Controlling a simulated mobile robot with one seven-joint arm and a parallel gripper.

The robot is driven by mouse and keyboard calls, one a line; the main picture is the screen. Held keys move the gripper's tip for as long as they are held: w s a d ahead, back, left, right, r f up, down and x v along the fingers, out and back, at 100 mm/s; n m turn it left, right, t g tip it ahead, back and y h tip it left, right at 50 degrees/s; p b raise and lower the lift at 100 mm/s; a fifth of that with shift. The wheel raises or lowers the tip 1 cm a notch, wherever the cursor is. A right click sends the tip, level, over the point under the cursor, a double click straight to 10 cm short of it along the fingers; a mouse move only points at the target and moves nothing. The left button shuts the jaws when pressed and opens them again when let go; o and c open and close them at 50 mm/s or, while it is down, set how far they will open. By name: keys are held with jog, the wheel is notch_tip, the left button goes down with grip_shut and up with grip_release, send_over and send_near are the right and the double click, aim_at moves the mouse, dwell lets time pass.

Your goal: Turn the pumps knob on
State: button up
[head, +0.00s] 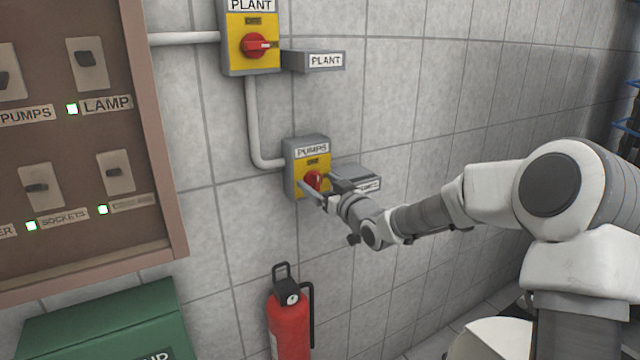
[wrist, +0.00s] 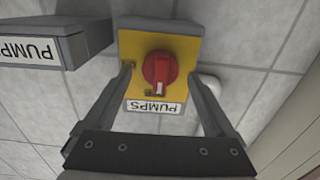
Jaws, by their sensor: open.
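The pumps knob (head: 313,181) is red, on a yellow plate of a grey wall box labelled PUMPS (head: 310,150). In the head view my gripper partly hides it. In the wrist view the knob (wrist: 160,68) shows whole; the picture is upside down, and its grip runs roughly up and down, with a white mark near the label end. My gripper (head: 318,184) is in front of the box; in the wrist view my gripper (wrist: 160,80) is open, with one finger on each side of the knob. Whether either finger touches it I cannot tell.
A grey block labelled PUMPS (wrist: 35,50) juts out beside the box. Above is a PLANT box with a red knob (head: 256,45) and a PLANT block (head: 315,60). A switch panel (head: 75,150) is left. A fire extinguisher (head: 290,325) and green box (head: 105,325) stand below.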

jog(key=c, duration=1.4)
jog(key=shift+m, duration=0.3)
jog(key=m, duration=0.3)
jog(key=shift+d+p, duration=0.1)
jog(key=shift+p, duration=0.3)
jog(key=m+p, duration=0.1)
jog(key=m, duration=0.4)
jog(key=shift+w+d, duration=0.1)
jog(key=m, duration=0.5)
jog(key=shift+f+p, duration=0.2)
jog(key=shift+p, duration=0.15)
jog(key=shift+m, duration=2.1)
jog(key=shift+f, duration=0.1)
